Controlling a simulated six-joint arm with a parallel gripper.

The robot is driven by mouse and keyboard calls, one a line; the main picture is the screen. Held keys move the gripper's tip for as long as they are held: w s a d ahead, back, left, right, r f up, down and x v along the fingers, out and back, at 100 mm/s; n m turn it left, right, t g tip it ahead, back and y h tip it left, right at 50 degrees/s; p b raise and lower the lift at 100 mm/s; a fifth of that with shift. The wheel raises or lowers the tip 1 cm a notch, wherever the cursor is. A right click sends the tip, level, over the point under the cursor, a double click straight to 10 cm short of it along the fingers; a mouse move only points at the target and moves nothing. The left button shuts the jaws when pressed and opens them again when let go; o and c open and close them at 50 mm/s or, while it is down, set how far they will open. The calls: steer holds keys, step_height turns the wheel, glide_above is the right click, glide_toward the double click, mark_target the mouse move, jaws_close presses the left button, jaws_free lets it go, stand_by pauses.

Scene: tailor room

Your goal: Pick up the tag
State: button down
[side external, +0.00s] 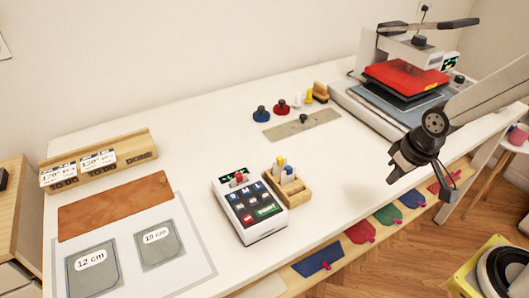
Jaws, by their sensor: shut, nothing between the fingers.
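Two white printed tags, a left one (58,175) and a right one (98,160), sit side by side on a wooden holder (138,146) at the far left of the table. Their small print is only partly readable, and I cannot tell which tag is meant. My gripper (424,168) is shut and empty above the table's right front edge, far from both tags. Its fingertips are small and dark in this view.
A heat press (405,78) stands at the back right. A keypad box (249,207) and wooden peg block (288,186) stand mid-table. A brown board (115,205) and grey pocket pieces (94,270) lie at left. Coloured pieces (360,231) line the front edge. Mid-right table is clear.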

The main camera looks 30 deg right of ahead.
stand_by(0.3)
steer(key=c, duration=0.8)
jaws_free()
steer(key=m+g+y, duration=0.2)
steer(key=m+y, duration=0.3)
steer(key=m, duration=1.3)
glide_toward(239, 173)
steer(key=x, duration=0.2)
steer(key=shift+w+a+f, duration=0.1)
steer(key=shift+a+f, duration=0.15)
steer(key=shift+a, duration=0.1)
steer(key=shift+f, duration=0.1)
steer(key=shift+x, duration=1.2)
steer(key=shift+f, duration=0.15)
